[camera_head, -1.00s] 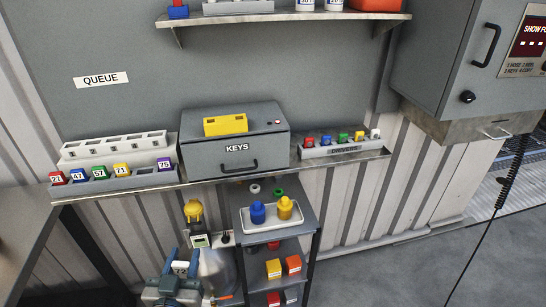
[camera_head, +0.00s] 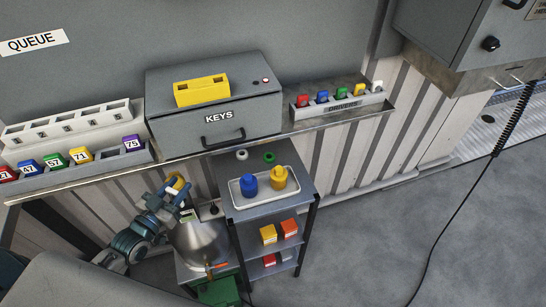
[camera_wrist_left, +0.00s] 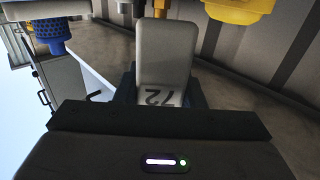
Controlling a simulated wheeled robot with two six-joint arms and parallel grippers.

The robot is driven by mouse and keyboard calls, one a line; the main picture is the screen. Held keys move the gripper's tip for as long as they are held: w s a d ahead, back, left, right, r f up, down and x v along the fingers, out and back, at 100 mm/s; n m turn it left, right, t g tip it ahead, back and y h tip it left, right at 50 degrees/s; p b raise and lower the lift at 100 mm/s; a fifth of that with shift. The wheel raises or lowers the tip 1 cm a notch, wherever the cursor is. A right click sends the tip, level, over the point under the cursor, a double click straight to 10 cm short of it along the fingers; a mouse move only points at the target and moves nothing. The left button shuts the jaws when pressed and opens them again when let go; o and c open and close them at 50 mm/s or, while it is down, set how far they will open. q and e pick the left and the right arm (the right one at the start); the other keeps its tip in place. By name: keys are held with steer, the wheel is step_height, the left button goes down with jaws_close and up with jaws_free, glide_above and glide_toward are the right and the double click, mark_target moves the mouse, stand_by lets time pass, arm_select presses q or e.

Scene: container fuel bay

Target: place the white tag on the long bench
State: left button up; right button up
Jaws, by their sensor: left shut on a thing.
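My left gripper (camera_head: 175,192) is low at the left of the head view, in front of a yellow cap and below the long grey bench (camera_head: 200,156) along the wall. It is shut on the white tag (camera_wrist_left: 165,55), a pale rounded block marked 72 that stands out between the fingers in the left wrist view. In the head view the tag is hard to make out among the gripper parts. The bench carries the tag trays and the KEYS box. My right gripper is not in view.
On the bench stand a tray of numbered tags (camera_head: 75,178), a white slotted rack (camera_head: 70,122), the KEYS box (camera_head: 215,105) and a DRIVERS rack (camera_head: 340,106). Below is a cart (camera_head: 262,208) with blue and yellow bottles. A steel cylinder (camera_head: 200,243) stands left of it.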

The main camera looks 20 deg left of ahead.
arm_select(q)
steer(key=shift+h, duration=0.3)
steer(key=w+d+b, duration=0.2)
steer(key=w+b, duration=0.1)
steer(key=w+d+b, duration=0.3)
steer(key=w, duration=0.1)
steer(key=w+d+b, duration=0.2)
steer(key=w+b, duration=0.1)
steer(key=shift+w+d, duration=0.35)
steer(key=shift+d, duration=0.05)
steer(key=shift+w+d+r, duration=0.15)
steer(key=shift+w+d, duration=0.25)
steer(key=shift+w, duration=0.05)
steer(key=w+d, duration=0.2)
steer(key=shift+w+d+b, duration=0.15)
steer(key=shift+w+b, duration=0.15)
steer(key=shift+b, duration=0.05)
steer(key=shift+w+d, duration=0.2)
steer(key=shift+w, duration=0.05)
steer(key=shift+s, duration=0.1)
